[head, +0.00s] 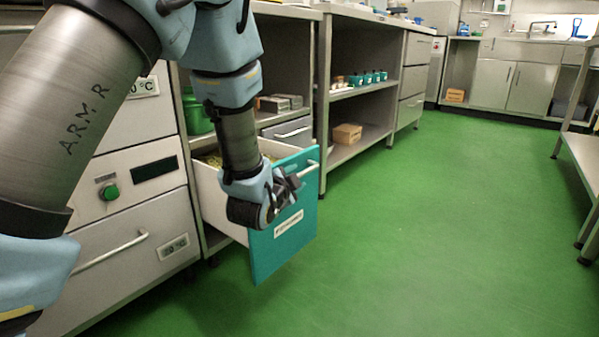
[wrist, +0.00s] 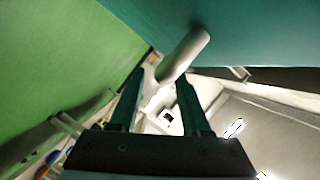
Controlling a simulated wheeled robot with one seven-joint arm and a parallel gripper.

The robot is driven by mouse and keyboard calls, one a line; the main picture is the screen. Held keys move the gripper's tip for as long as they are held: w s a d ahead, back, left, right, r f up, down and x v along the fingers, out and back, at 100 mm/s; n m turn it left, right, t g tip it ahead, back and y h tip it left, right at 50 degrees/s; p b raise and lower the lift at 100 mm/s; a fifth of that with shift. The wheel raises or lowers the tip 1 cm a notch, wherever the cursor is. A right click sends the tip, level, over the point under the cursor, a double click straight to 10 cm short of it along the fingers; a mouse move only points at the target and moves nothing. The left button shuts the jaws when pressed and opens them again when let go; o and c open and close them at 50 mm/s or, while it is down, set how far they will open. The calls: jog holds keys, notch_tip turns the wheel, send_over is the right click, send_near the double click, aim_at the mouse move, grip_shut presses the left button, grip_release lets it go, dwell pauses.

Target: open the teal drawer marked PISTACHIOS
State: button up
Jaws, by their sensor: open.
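The teal drawer (head: 287,245) stands pulled well out of the steel bench. Its front bears a white label (head: 288,224), too small to read surely, and its pale side wall shows. Green contents show inside it. A pale bar handle (head: 311,168) runs along the top of the front. My gripper (head: 291,184) is at the handle, in front of the teal face. In the wrist view the gripper (wrist: 161,88) is open, and the end of the handle (wrist: 186,55) reaches the space between the fingertips. I cannot tell whether they touch.
A steel cabinet with a green knob (head: 109,192) and a closed lower drawer stands at left. Open shelves (head: 360,140) hold a cardboard box (head: 347,133) and small teal containers. The green floor (head: 430,230) is clear in front and to the right, up to a steel table (head: 575,150).

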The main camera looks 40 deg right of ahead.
jog(key=p+v, duration=0.1)
jog(key=v, duration=0.6)
jog(key=shift+p, duration=0.4)
